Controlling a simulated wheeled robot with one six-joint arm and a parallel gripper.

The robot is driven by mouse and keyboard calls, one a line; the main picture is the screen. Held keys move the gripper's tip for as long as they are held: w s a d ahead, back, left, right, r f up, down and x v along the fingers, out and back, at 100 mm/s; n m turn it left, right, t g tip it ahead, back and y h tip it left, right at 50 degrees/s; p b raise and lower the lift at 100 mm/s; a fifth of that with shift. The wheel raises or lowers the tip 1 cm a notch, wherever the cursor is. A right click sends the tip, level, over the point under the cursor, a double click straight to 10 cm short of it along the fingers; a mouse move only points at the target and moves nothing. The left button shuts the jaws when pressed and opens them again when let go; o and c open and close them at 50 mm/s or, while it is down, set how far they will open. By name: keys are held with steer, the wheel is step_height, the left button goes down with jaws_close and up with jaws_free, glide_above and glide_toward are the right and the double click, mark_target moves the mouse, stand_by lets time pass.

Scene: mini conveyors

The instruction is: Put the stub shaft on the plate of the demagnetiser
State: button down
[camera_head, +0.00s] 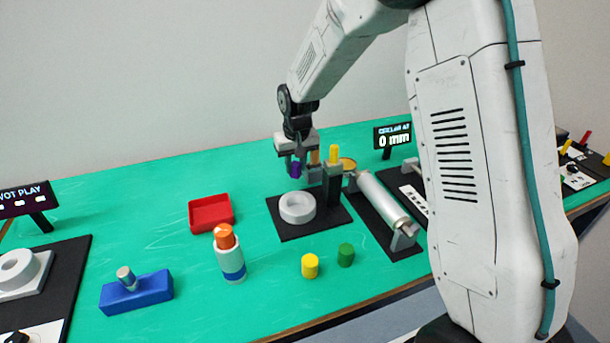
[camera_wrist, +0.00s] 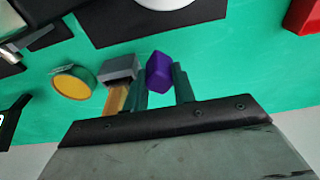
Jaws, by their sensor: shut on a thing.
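My gripper (camera_head: 297,166) is shut on a short purple piece (camera_wrist: 160,72), which shows between the two fingers in the wrist view. It also shows below the gripper in the head view (camera_head: 295,170). I take it to be the stub shaft, though no label confirms this. The held piece is above the far part of the green table, behind a black base plate (camera_head: 278,228) that bears a pale ring (camera_head: 297,207). No label shows which device is the demagnetiser. A grey block (camera_wrist: 121,68) with an orange-brown part sits close beside the held piece in the wrist view.
A dark post with a yellow top (camera_head: 333,155) and a silver roller (camera_head: 384,203) stand right of the ring. A round yellow-faced disc (camera_wrist: 72,83) is near the gripper. A red tray (camera_head: 210,213), white-blue bottle (camera_head: 230,258) and blue block (camera_head: 137,293) are leftward.

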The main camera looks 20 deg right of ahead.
mark_target(296, 176)
steer(key=shift+f, duration=2.15)
steer(key=shift+f, duration=0.2)
steer(key=c, duration=1.1)
jaws_free()
steer(key=shift+c, duration=0.2)
steer(key=shift+r, duration=0.15)
